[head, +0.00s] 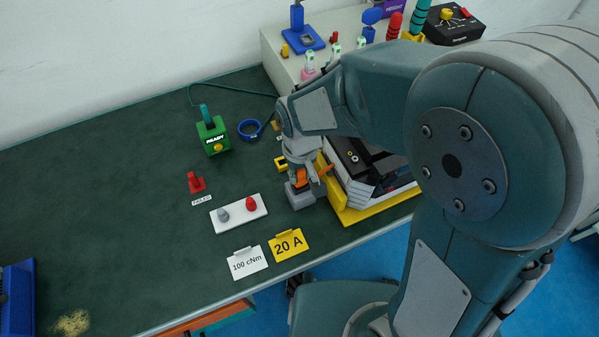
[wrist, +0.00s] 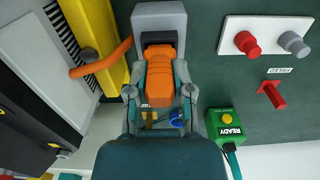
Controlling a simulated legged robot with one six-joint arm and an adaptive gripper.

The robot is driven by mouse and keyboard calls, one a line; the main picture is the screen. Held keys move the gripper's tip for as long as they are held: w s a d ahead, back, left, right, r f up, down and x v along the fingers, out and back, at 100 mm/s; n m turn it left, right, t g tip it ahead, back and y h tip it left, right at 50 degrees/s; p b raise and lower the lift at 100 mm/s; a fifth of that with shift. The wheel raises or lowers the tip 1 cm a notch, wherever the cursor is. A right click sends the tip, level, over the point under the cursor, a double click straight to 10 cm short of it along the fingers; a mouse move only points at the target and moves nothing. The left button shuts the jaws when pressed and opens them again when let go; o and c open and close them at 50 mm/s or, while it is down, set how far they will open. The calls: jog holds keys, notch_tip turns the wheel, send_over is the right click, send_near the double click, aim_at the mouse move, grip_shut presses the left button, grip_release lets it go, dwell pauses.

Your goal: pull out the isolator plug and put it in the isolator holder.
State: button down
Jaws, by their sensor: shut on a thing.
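The orange isolator plug (wrist: 160,80) is between the fingers of my gripper (wrist: 159,92) in the wrist view. The fingers are shut on its sides. A grey block with a dark recess, which looks like the isolator holder (wrist: 158,12), is right at the plug's far end. I cannot tell how deep the plug sits in it. In the head view the grey holder (head: 299,199) stands on the bench below my gripper (head: 301,176), and a bit of the orange plug (head: 300,178) shows between them. My wrist hides part of the plug.
An orange bar or cable (wrist: 100,62) runs beside the plug toward the yellow-framed unit (head: 350,213). A white plate (head: 238,214) with red and grey knobs, a red part (head: 195,183), and a green READY box (head: 213,138) stand left. The bench's left side is mostly clear.

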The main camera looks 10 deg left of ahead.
jog(key=shift+r, duration=0.15)
dwell(0.4)
jog(key=shift+r, duration=1.2)
jog(key=shift+w+a, duration=0.1)
jog(key=w+a, duration=0.5)
jog(key=w, duration=0.4)
jog(key=shift+a+f, duration=0.2)
jog(key=shift+s+f, duration=0.1)
jog(key=shift+f, duration=2.8)
